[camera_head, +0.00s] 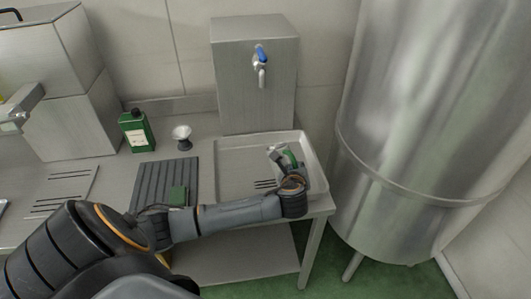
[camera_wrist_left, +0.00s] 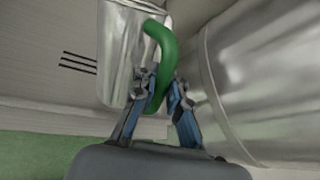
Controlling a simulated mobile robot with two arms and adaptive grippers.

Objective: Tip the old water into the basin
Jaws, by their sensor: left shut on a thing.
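My left gripper (camera_head: 290,170) is over the right part of the shallow steel basin (camera_head: 229,172). It is shut on the green handle of a metal jug (camera_head: 274,153). In the left wrist view, the fingers (camera_wrist_left: 160,88) close around the lower part of the green handle (camera_wrist_left: 163,45), and the jug's grey body (camera_wrist_left: 122,50) is just beyond them. The jug looks tilted in the head view, but its mouth and any water in it are hidden. No stream of water shows. My right gripper is not in view.
A steel dispenser (camera_head: 253,85) with a blue-handled tap (camera_head: 261,56) stands behind the basin. A large steel tank (camera_head: 425,120) is close on the right. A green bottle (camera_head: 137,132), a small white-and-black item (camera_head: 182,137) and a dark ribbed mat (camera_head: 155,180) are to the left.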

